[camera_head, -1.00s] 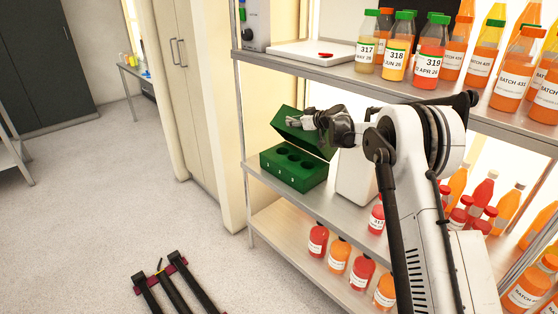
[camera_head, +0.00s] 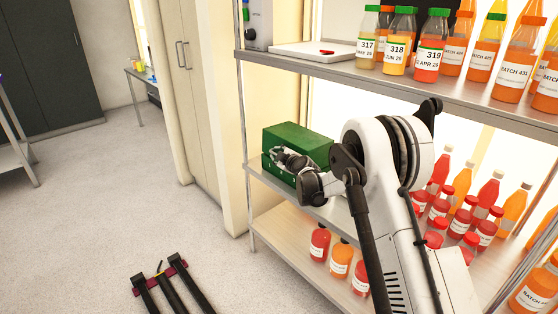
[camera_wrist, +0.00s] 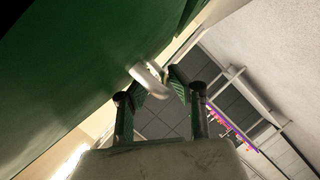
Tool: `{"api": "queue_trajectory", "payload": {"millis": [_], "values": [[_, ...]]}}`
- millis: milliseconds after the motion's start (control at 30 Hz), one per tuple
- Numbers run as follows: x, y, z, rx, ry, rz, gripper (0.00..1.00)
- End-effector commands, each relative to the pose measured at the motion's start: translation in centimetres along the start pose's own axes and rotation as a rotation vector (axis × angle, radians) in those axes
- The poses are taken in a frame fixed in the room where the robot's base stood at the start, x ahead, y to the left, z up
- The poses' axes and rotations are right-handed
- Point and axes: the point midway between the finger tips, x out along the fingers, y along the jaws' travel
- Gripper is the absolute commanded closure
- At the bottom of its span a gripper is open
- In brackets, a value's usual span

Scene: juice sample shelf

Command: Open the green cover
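The green box stands on the middle shelf in the head view. Its green cover (camera_head: 300,138) is down over the base (camera_head: 267,167), and no holes show. Whether it is fully shut is hidden by my gripper (camera_head: 284,157), which is at the box's front. In the wrist view, a green surface (camera_wrist: 65,65) fills the upper left, with a pale curved handle (camera_wrist: 148,77) on it.
The upper shelf (camera_head: 470,95) above the box holds several bottles, a white tray (camera_head: 315,52) and a device (camera_head: 258,25). Juice bottles (camera_head: 338,257) stand below, and red-capped bottles (camera_head: 460,222) stand at right. The floor (camera_head: 105,200) at left is mostly open.

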Motion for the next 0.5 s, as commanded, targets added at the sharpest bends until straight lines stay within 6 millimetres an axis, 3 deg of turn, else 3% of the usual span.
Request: {"api": "queue_trajectory", "payload": {"millis": [500], "values": [[0.44,-0.62,0.07,-0.034,-0.001,0.014,0.83]]}}
